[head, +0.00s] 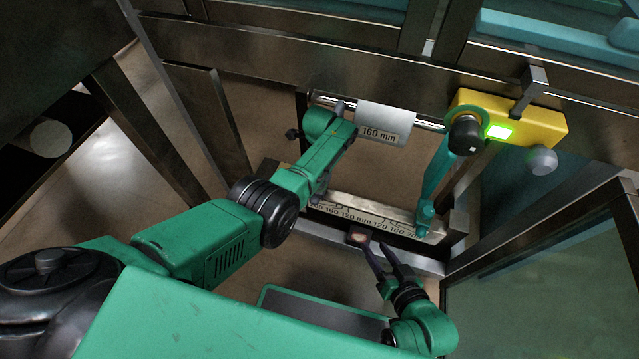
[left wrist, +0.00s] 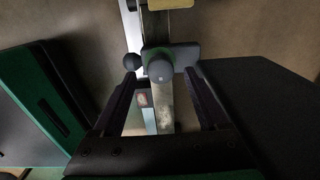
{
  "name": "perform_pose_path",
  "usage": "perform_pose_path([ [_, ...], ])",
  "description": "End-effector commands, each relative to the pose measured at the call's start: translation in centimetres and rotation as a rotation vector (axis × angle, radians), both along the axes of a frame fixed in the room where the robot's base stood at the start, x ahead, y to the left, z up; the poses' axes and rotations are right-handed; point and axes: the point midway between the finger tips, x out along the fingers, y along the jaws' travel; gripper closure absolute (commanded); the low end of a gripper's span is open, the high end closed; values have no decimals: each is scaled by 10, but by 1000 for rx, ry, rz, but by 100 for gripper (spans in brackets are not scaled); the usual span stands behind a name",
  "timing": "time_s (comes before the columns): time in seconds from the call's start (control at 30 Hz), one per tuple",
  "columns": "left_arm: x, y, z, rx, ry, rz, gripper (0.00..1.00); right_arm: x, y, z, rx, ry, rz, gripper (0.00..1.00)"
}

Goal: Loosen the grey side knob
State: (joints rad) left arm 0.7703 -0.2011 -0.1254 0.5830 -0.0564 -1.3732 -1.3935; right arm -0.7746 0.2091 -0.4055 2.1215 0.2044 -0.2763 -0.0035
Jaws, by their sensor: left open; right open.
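In the head view a round grey knob (head: 543,160) sticks out from the right end of a yellow housing (head: 535,127). A black knob (head: 465,135) is on the housing's front. In the left wrist view a grey knob (left wrist: 160,70) lies in line with the gap between my left gripper's fingers (left wrist: 163,98), which are apart; I cannot tell whether they touch it. A smaller black knob (left wrist: 132,62) is beside it. In the head view my left gripper is mostly hidden by its own arm. My right gripper (head: 384,262) is open and empty, low in front of the scale.
A horizontal rod (head: 430,124) carries a grey sleeve marked 160 mm (head: 384,122). A green paddle (head: 436,172) hangs below the housing. A white scale strip (head: 375,213) runs beneath. Dark metal frame beams surround the opening, and a glass panel (head: 550,290) stands at right.

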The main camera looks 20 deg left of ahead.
Motion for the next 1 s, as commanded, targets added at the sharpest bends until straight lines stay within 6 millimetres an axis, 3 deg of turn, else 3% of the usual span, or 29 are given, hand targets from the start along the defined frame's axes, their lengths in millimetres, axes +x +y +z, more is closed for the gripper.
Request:
perform_pose_path([
  [0.13, 0, 0, -30, 0, 1, 0, 24, -1, 4, -26, 40, -50, -22, 50],
  [0.47, 0, 0, -34, 0, 0, 1, 24, 0, 4, -28, 51, -63, -30, 50],
  [0.5, 0, 0, -34, 0, 0, 1, 31, 0, 4, -27, 51, -63, -30, 50],
  [0.67, 0, 0, -34, 0, 0, 1, 93, 0, 4, -27, 50, -62, -30, 50],
  [0.7, 0, 0, -34, 0, 0, 1, 100, 0, 4, -27, 50, -62, -30, 50],
  [1.0, 0, 0, -34, 0, 1, 27, 100, 0, 4, -27, 50, -62, -31, 50],
])
